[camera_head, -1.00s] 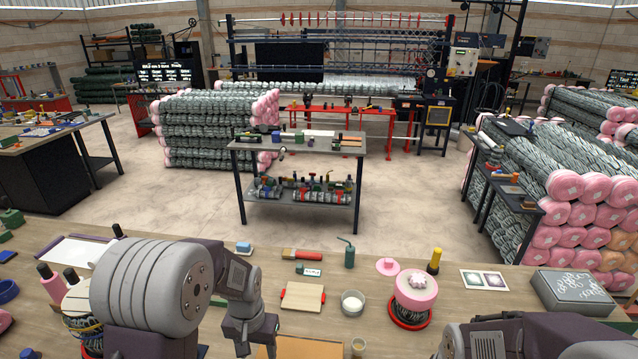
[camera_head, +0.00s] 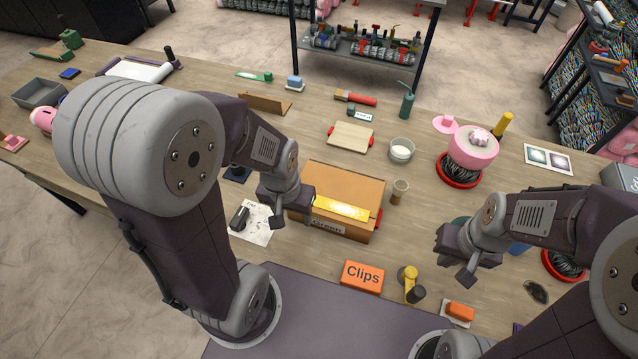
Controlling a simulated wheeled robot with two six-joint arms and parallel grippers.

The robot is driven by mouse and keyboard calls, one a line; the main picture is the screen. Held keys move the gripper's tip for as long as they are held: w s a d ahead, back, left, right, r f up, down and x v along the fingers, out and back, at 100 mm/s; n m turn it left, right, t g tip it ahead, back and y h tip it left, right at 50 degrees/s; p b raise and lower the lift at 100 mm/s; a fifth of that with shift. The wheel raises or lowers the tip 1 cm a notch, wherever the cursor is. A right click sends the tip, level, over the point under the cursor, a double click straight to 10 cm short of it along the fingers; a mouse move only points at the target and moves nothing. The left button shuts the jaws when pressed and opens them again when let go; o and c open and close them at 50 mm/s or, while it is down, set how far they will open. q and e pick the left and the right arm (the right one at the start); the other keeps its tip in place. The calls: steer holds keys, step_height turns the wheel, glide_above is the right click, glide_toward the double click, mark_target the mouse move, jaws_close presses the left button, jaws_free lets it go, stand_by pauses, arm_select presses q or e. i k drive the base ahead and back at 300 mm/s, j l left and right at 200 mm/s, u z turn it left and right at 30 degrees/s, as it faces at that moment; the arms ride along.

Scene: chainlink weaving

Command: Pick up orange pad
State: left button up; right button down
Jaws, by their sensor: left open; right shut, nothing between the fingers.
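A small orange pad (camera_head: 460,310) lies on a white piece near the front edge of the bench, to the right of a yellow tool. An orange box marked "Clips" (camera_head: 362,275) sits to its left. My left gripper (camera_head: 290,210) is open and empty, over the left side of a cardboard box (camera_head: 335,185). My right gripper (camera_head: 462,262) is shut and empty, above the bench and farther back than the orange pad. Neither gripper appears to touch the pad.
The yellow tool (camera_head: 410,284) stands between the Clips box and the pad. A dark patch (camera_head: 537,292) lies to the pad's right.

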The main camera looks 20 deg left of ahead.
mark_target(461, 315)
steer(key=z, duration=1.65)
